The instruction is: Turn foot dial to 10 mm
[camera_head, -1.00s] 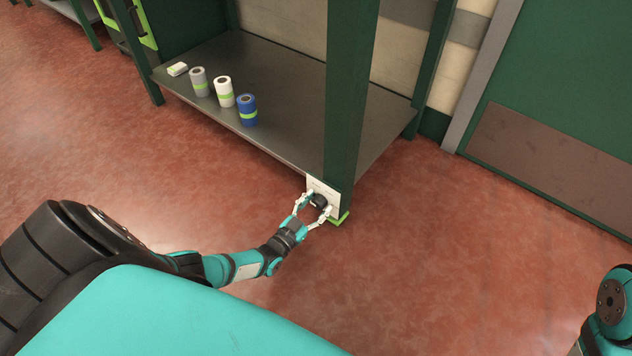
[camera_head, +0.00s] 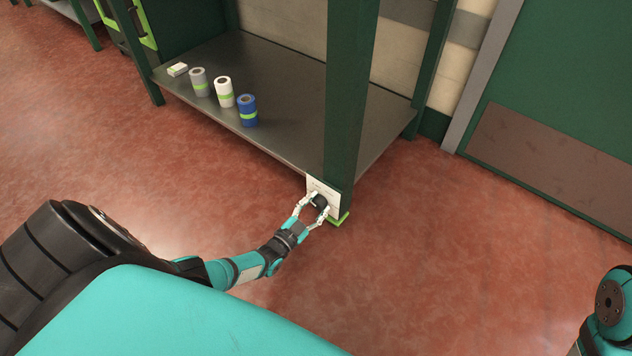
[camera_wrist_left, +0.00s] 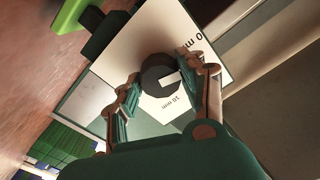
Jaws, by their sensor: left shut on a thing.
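The foot dial (camera_head: 320,202) is a black round knob on a white plate (camera_head: 314,185) at the foot of the green shelf post. In the left wrist view the dial (camera_wrist_left: 152,70) bears a white pointer mark, which points right, between the printed label "10 mm" (camera_wrist_left: 175,104) and a partly cut-off label ending in "0 m" (camera_wrist_left: 193,39). My left gripper (camera_head: 313,209) is shut on the dial, one finger on each side; its fingers also flank the knob in the left wrist view (camera_wrist_left: 166,84). My right gripper is out of view.
A green foot (camera_head: 340,218) sits under the post (camera_head: 347,90). The metal shelf (camera_head: 290,85) carries a grey roll (camera_head: 198,82), a white roll (camera_head: 223,92), a blue roll (camera_head: 247,110) and a small white box (camera_head: 177,69). The red floor (camera_head: 440,260) in front is clear.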

